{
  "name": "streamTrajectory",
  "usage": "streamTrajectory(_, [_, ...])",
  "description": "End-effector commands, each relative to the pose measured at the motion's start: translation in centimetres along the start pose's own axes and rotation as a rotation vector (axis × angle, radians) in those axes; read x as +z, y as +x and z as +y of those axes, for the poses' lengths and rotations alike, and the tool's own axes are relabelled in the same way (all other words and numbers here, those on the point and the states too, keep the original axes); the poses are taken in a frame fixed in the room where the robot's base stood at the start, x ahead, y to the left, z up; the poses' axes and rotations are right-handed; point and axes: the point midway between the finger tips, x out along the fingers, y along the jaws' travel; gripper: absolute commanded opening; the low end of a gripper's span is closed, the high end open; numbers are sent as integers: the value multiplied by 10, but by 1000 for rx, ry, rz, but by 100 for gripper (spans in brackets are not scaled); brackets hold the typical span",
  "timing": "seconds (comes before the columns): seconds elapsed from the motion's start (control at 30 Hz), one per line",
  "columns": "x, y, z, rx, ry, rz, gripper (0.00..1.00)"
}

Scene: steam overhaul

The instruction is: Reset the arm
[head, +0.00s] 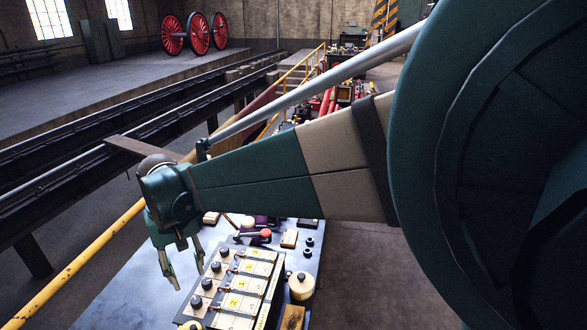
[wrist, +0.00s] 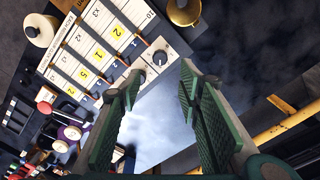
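My gripper (head: 188,270) hangs at the end of my green and beige arm, pointing down over the left part of the bench. It is open, with nothing between its fingers. In the wrist view the two green ribbed fingers of my gripper (wrist: 160,78) stand apart, with the bare bench top seen between them. The left finger's tip appears close to a black knob on the counter box (wrist: 88,58). I cannot tell whether they touch. In the head view the counter box (head: 236,290), with black knobs and yellow number cards, lies just right of my gripper.
The bench (head: 118,290) is bare to the left. A cream round-lidded pot (head: 301,285) stands right of the box; small blocks and coloured handles lie behind it. A yellow railing (head: 75,278) runs along the bench's left side. Red wheels (head: 198,34) stand far back.

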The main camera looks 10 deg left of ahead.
Motion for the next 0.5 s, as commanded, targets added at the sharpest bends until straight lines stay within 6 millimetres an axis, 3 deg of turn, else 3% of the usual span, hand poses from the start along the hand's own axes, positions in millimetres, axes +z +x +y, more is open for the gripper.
streamTrajectory(0.27, [9, -9, 26, -2, 28, 19, 35])
streamTrajectory(0.5, [32, -27, 82, -6, 89, 67, 35])
